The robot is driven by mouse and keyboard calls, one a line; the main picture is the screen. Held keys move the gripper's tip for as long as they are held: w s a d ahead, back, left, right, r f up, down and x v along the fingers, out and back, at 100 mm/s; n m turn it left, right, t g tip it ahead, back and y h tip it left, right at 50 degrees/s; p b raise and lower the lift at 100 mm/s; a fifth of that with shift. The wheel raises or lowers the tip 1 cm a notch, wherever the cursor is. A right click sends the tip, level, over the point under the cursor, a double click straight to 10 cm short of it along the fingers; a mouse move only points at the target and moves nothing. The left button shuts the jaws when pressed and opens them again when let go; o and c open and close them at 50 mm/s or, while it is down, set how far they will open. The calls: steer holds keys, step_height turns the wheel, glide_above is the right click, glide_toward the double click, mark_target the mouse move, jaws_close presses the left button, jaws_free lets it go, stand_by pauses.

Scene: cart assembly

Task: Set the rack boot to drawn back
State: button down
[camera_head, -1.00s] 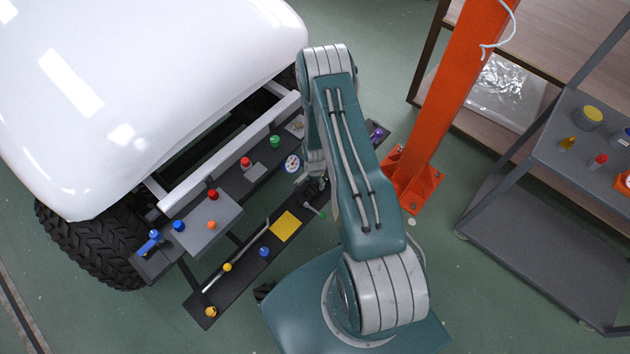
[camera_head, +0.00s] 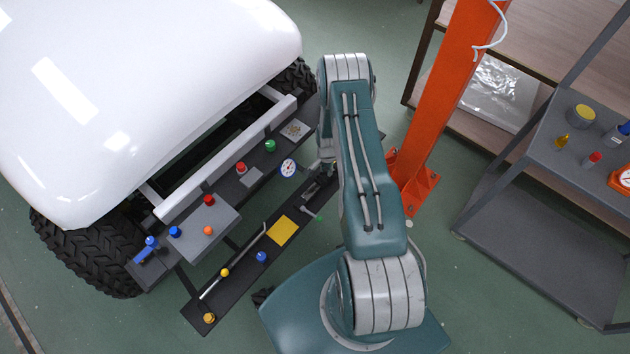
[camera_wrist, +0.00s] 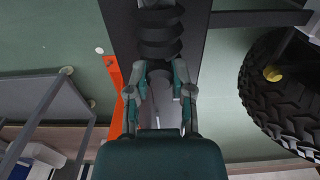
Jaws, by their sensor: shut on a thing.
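The rack boot (camera_wrist: 158,35) is a dark ribbed bellows in the upper middle of the wrist view, lying along a dark rail (camera_wrist: 118,20). My gripper (camera_wrist: 159,68) is at the boot's near end, its two fingers closed in on it from both sides. A pale grey shaft (camera_wrist: 165,100) shows between the fingers on the near side. The exact contact is hard to make out because the fingertips cover it. In the head view my arm hides the boot and most of the gripper at the right end of the dark front rail (camera_head: 240,268).
A white vehicle body (camera_head: 130,100) with a black tyre (camera_head: 90,250) stands at left. An orange post (camera_head: 435,110) rises close right of my arm. A grey cart (camera_head: 540,235) stands further right. Knobs and a gauge (camera_head: 288,168) sit on the front bars.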

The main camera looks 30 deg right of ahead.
steer(key=d, duration=0.2)
steer(key=w+d, duration=0.1)
steer(key=shift+w+d+f, duration=0.1)
steer(key=shift+w+d, duration=0.1)
steer(key=shift+d, duration=0.2)
steer(key=c, duration=0.5)
jaws_free()
steer(key=shift+c, duration=0.2)
steer(key=shift+o, duration=0.3)
steer(key=shift+d, duration=0.15)
step_height(320, 180, up, 12)
steer(key=shift+w, duration=0.1)
